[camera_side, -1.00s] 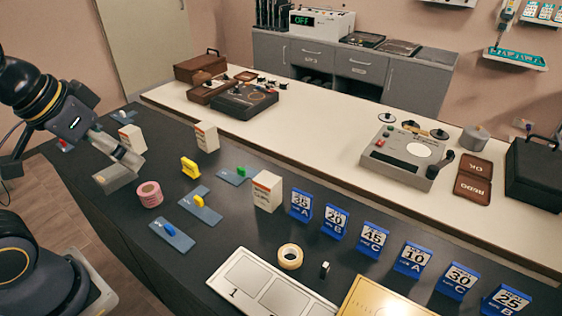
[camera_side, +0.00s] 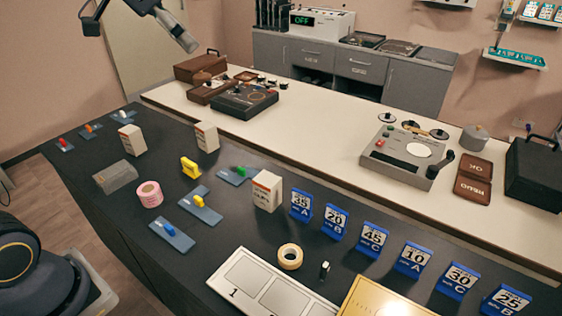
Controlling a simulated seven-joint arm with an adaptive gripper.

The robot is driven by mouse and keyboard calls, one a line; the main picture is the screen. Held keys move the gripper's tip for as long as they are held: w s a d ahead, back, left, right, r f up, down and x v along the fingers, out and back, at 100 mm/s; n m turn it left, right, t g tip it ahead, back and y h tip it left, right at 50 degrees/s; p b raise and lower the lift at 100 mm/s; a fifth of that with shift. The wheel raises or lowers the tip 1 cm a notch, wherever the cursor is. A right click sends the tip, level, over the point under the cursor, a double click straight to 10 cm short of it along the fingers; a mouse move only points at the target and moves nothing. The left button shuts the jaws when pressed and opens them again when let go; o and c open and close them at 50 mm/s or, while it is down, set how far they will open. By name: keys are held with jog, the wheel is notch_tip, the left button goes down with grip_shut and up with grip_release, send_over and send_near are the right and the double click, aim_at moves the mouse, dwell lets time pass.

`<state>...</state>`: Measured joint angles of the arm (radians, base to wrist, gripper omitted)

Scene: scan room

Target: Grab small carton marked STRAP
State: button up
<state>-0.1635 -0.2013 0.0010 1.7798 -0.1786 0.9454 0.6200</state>
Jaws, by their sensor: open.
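Three small white cartons with orange-brown tops stand upright on the dark counter. One carton (camera_side: 132,141) is at the far left, one carton (camera_side: 207,138) is to its right, and one carton (camera_side: 267,191) is nearer, beside the blue number cards. Their print is too small to read, so I cannot tell which is marked STRAP. My gripper (camera_side: 189,44) is open and raised high above the far left of the counter, apart from every carton. Nothing shows between its fingers.
A grey block (camera_side: 116,177), a pink tape roll (camera_side: 149,194) and several blue-grey plates with coloured handles (camera_side: 172,235) lie around the cartons.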

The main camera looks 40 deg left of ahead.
jog(key=w+a+f, duration=0.3)
jog(key=w+a, duration=0.4)
jog(key=w, duration=0.3)
jog(key=n+g, duration=0.2)
send_over(201, 127)
jog(key=s+d, duration=0.4)
jog(key=d, duration=0.1)
notch_tip(201, 127, down, 15)
jog(key=s+a+f+n+g, duration=0.1)
jog(key=s+a+f, duration=0.1)
jog(key=a+f, duration=0.45)
jog(key=x, duration=0.4)
jog(key=d+x, duration=0.1)
jog(key=x, duration=0.6)
jog(key=shift+s+d+f, duration=0.2)
jog(key=shift+f, duration=0.2)
jog(key=shift+a+x, duration=0.15)
jog(key=shift+x, duration=1.5)
jog(key=shift+a+x, duration=0.2)
jog(key=shift+x, duration=1.4)
jog(key=c, duration=1.3)
